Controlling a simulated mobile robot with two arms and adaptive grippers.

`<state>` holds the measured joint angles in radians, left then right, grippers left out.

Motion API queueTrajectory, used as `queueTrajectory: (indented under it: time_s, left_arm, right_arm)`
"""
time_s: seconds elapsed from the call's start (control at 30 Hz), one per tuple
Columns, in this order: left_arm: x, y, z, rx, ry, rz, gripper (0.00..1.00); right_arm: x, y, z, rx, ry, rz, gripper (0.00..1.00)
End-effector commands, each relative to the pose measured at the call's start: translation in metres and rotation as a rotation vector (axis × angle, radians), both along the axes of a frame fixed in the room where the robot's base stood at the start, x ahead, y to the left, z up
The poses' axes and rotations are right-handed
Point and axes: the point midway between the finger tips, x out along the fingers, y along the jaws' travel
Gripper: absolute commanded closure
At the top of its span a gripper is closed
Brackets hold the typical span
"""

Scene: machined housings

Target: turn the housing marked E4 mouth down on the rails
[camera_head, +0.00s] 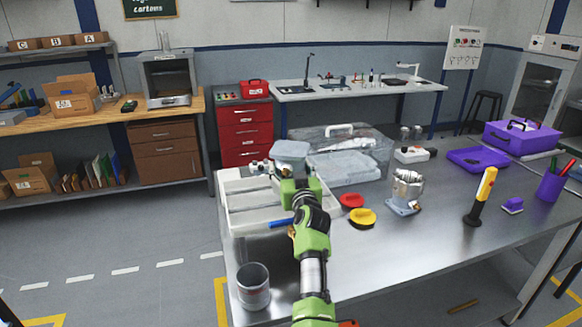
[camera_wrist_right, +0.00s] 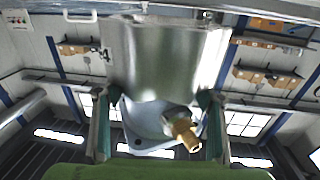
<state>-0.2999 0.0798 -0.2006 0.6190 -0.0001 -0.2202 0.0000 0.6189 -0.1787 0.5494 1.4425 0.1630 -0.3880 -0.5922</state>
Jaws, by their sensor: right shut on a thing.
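A housing (camera_head: 292,150) is in my right gripper (camera_head: 291,172) above the back of the white tray in the head view. Its pale blue-grey flange is uppermost. In the right wrist view, the housing's shiny round body (camera_wrist_right: 165,55) is between the two fingers of my right gripper (camera_wrist_right: 160,110), with the flange and a brass fitting (camera_wrist_right: 183,130) nearer the camera. No E4 mark is readable, and its mouth is hidden. A second metal housing (camera_head: 407,188) stands flange down on the bench. My left gripper is out of view.
The white compartment tray (camera_head: 236,213) lies under my right arm. A grey cup (camera_head: 253,291) stands at the front left. Red (camera_head: 351,200) and yellow (camera_head: 362,218) caps lie right of my arm, and a clear case (camera_head: 345,150) stands behind.

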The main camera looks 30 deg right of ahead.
Motion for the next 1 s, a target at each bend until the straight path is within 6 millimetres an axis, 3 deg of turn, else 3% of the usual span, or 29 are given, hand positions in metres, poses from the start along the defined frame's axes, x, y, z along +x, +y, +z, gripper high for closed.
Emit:
queueTrajectory:
  time_s: [1.0]
  left_arm:
    - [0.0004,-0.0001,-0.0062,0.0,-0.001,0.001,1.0]
  right_arm:
    - [0.0003,-0.0009,-0.0045,-0.004,-0.01,-0.003,0.89]
